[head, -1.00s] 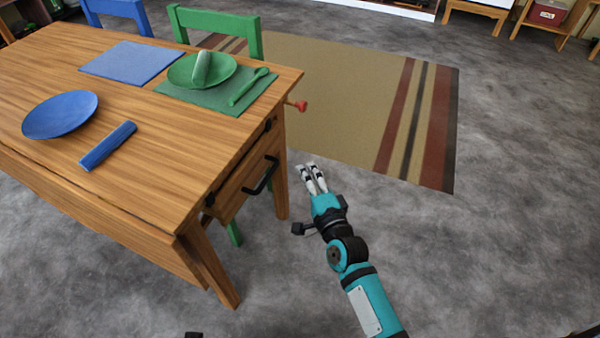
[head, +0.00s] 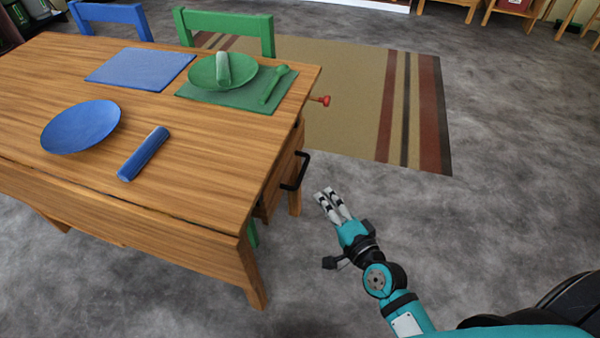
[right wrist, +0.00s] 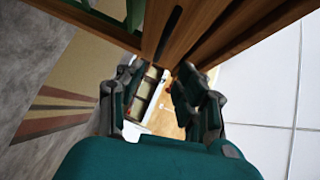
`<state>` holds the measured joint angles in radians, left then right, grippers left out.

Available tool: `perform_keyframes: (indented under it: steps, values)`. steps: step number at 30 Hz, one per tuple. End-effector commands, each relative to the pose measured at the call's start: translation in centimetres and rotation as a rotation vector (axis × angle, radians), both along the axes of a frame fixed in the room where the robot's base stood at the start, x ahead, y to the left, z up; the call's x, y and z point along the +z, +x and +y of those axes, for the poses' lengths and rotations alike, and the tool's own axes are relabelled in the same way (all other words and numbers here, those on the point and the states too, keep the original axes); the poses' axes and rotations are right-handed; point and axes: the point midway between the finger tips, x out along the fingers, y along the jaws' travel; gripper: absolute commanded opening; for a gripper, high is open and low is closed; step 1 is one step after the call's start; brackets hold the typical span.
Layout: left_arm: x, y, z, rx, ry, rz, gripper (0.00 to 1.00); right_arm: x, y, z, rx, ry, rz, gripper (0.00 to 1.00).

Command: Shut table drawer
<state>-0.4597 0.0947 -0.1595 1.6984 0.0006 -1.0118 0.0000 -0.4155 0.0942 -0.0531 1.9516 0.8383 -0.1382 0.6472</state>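The wooden table (head: 200,150) fills the left of the head view. Its drawer (head: 272,190) is on the table's right side, seen nearly edge-on, and looks partly pulled out. The drawer's black handle (head: 296,172) faces right. My right gripper (head: 332,204) is to the right of the handle and a little below it in the picture, apart from it. In the right wrist view, the fingers of my right gripper (right wrist: 158,85) are spread with nothing between them. Wooden table parts (right wrist: 195,25) show beyond them. My left gripper is not in view.
The tabletop holds a blue plate (head: 80,127), a blue roll (head: 143,154) and a green plate (head: 222,72). A red knob (head: 322,100) sticks out past the table. Green (head: 228,22) and blue (head: 110,15) chairs stand behind. Grey floor on the right is clear.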

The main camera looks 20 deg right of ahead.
Motion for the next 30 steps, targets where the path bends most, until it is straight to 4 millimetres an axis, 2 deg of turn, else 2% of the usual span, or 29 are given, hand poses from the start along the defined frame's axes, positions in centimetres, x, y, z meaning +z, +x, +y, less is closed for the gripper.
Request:
perform_keyframes:
  steps: [1, 4, 9, 15, 21, 30]
  values:
    - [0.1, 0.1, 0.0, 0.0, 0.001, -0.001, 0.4, 0.0, 1.3, 0.3, -0.002, 0.005, -0.004, 0.36]
    - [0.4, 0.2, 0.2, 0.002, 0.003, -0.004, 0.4, -0.4, 3.5, 0.6, -0.002, 0.003, -0.003, 0.36]
    - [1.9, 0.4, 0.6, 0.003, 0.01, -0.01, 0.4, -0.9, 7.1, 1.3, -0.001, 0.005, -0.003, 0.36]
    - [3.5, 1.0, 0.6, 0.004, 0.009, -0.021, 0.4, -1.5, 10.4, 2.0, 0.0, 0.002, -0.001, 0.36]
    - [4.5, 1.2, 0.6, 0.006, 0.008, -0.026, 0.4, -1.7, 12.1, 2.2, 0.0, 0.001, 0.0, 0.36]
    - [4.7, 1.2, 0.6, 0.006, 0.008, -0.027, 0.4, -1.7, 12.3, 2.3, 0.0, 0.001, 0.0, 0.36]
